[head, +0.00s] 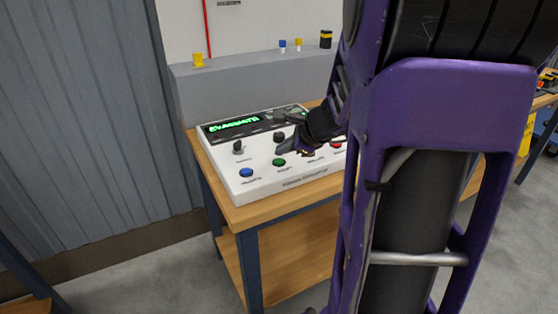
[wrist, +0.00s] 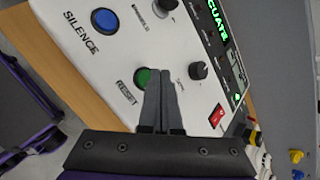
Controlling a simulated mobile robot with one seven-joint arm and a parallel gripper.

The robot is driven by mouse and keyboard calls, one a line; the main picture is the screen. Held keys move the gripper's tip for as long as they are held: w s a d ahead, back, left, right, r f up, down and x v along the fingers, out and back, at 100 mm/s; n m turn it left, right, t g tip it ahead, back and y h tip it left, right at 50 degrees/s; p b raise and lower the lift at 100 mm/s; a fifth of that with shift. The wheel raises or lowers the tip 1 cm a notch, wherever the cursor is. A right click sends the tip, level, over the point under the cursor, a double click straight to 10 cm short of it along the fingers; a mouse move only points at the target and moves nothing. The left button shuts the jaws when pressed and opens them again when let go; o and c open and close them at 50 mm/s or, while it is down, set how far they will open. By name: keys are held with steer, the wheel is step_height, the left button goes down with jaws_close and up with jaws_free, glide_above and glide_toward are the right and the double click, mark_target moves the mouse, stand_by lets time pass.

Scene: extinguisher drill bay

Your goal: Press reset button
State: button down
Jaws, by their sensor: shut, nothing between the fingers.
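The reset button is a round green button (wrist: 142,78) labelled RESET on a white control panel (wrist: 75,40). In the head view, the green button (head: 279,162) sits on the panel's front row (head: 262,193). My gripper (wrist: 162,70) is shut and empty, its fingertips pointing over the panel. In the wrist view, the left finger overlaps the button's right edge and hides part of it. In the head view, my gripper (head: 281,147) is just behind the green button. I cannot tell whether the fingertips touch the panel or button.
A blue button (head: 246,172) labelled SILENCE, black knobs (head: 238,147) and a red rocker switch (wrist: 217,115) are nearby. The display (head: 233,125) reads EVACUATE. The panel sits on a wooden workbench (head: 250,216), with a grey ledge (head: 230,88) behind.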

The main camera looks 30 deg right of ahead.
mark_target(283, 162)
steer(key=shift+f, duration=0.1)
steer(key=shift+f, duration=0.3)
steer(key=shift+f, duration=0.45)
stand_by(0.6)
steer(key=shift+r+p, duration=0.7)
steer(key=shift+r, duration=0.15)
steer(key=shift+r+p, duration=2.1)
steer(key=shift+r, duration=0.45)
